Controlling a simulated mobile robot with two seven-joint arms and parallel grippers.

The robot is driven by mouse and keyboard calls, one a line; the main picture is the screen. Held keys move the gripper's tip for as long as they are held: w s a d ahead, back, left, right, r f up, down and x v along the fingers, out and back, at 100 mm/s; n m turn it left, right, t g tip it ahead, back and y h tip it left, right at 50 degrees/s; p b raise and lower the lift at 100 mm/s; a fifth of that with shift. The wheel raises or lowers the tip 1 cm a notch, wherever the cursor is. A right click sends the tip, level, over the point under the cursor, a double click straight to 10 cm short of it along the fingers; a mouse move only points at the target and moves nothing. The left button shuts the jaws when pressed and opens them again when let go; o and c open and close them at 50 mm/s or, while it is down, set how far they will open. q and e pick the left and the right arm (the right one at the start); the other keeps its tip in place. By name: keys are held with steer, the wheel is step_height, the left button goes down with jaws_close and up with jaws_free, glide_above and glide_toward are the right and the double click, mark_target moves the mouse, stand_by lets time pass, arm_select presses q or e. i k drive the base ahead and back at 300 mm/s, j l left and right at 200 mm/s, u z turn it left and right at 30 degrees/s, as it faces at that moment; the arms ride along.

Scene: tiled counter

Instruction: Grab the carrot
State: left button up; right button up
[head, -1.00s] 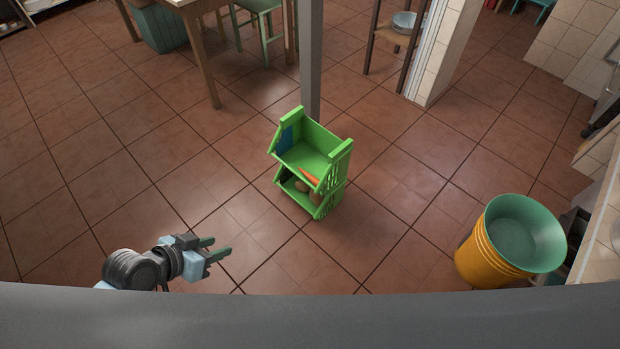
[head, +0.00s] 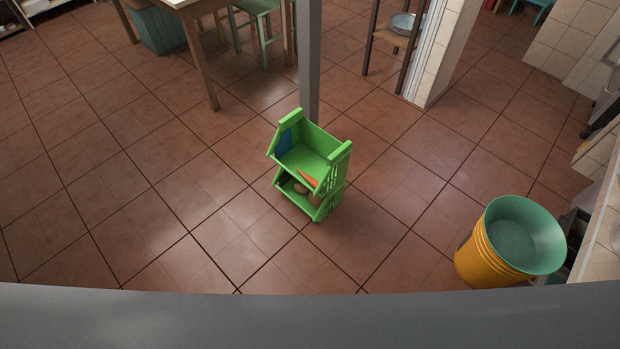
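The orange carrot (head: 307,179) lies in the upper bin of a green two-tier rack (head: 342,156), near the bin's front right edge. The rack stands upright on the tiled floor in the middle of the head view. Neither of my grippers is in view, so whether they are open or shut does not show.
Brown roundish items (head: 301,188) lie in the rack's lower bin. A grey post (head: 310,60) stands right behind the rack. A yellow bucket with a green inside (head: 487,255) is at the right. A wooden table (head: 205,60) is at the back left. The floor left of the rack is clear.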

mark_target(313, 182)
steer(key=i+l, duration=0.15)
steer(key=i, duration=0.3)
steer(key=i+l+z, duration=0.1)
steer(key=i, duration=0.4)
steer(key=l, duration=0.4)
steer(key=i+l, duration=0.15)
steer(key=l, duration=0.25)
